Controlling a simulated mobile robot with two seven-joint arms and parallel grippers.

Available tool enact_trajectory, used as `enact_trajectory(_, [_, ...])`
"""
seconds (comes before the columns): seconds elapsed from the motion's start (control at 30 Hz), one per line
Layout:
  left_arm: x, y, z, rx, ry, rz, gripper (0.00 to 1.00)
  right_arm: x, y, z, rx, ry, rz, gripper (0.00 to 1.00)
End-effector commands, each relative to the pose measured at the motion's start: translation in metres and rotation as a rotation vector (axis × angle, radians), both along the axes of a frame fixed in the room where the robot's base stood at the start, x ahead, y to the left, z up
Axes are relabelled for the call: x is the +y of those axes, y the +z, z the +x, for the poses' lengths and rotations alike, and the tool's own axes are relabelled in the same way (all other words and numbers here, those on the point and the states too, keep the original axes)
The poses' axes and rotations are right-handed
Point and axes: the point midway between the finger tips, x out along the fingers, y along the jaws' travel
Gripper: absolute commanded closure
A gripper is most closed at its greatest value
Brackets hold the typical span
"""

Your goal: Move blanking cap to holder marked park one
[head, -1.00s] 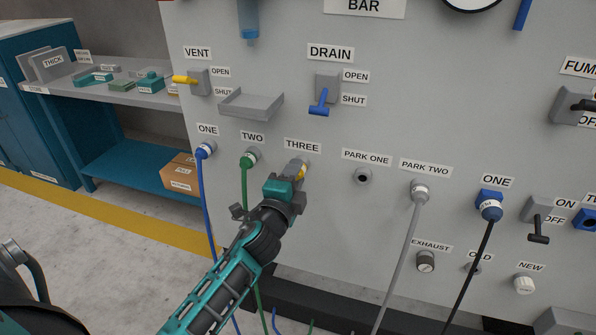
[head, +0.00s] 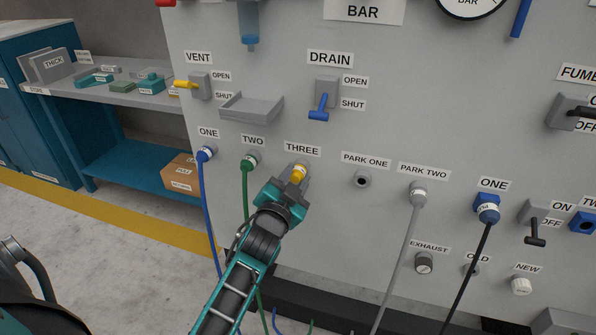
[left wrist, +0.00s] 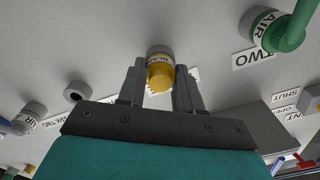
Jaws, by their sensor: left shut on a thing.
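The yellow blanking cap (head: 297,175) is at the grey socket marked THREE. My left gripper (head: 292,182) is shut on it from below. In the left wrist view the cap (left wrist: 160,76) sits between the two fingers, with a white lettered band and the grey socket (left wrist: 158,51) behind it. I cannot tell whether the cap is fully seated or slightly drawn out. The holder marked PARK ONE (head: 362,179) is an empty round grey socket to the right, with a dark hole. It also shows in the left wrist view (left wrist: 76,92). My right gripper is out of view.
A green hose plug (head: 250,160) in TWO and a blue one (head: 205,153) in ONE are left of the gripper. A grey hose plug (head: 417,195) fills PARK TWO. A small tray (head: 251,108) and the DRAIN lever (head: 320,108) are above. The panel between THREE and PARK ONE is clear.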

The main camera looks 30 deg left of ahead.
Motion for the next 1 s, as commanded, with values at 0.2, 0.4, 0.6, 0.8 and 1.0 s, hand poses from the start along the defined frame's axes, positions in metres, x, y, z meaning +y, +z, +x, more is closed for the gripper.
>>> enact_trajectory(0.2, [-0.0001,-0.0001,0.0,-0.015,0.0,-0.062,1.0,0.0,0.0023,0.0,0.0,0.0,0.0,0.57])
enact_trajectory(0.4, [-0.0001,-0.0002,0.0,-0.014,0.0,-0.06,1.0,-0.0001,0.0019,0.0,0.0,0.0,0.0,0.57])
enact_trajectory(0.6, [-0.0004,0.0,-0.0011,-0.014,0.0,-0.058,1.0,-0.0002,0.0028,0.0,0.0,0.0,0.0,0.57])
enact_trajectory(0.8, [-0.001,0.0002,-0.004,-0.014,0.0,-0.057,1.0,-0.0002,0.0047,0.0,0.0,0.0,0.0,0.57])
enact_trajectory(1.0, [-0.0017,0.0001,-0.007,-0.014,0.0,-0.057,1.0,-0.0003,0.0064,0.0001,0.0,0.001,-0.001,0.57])
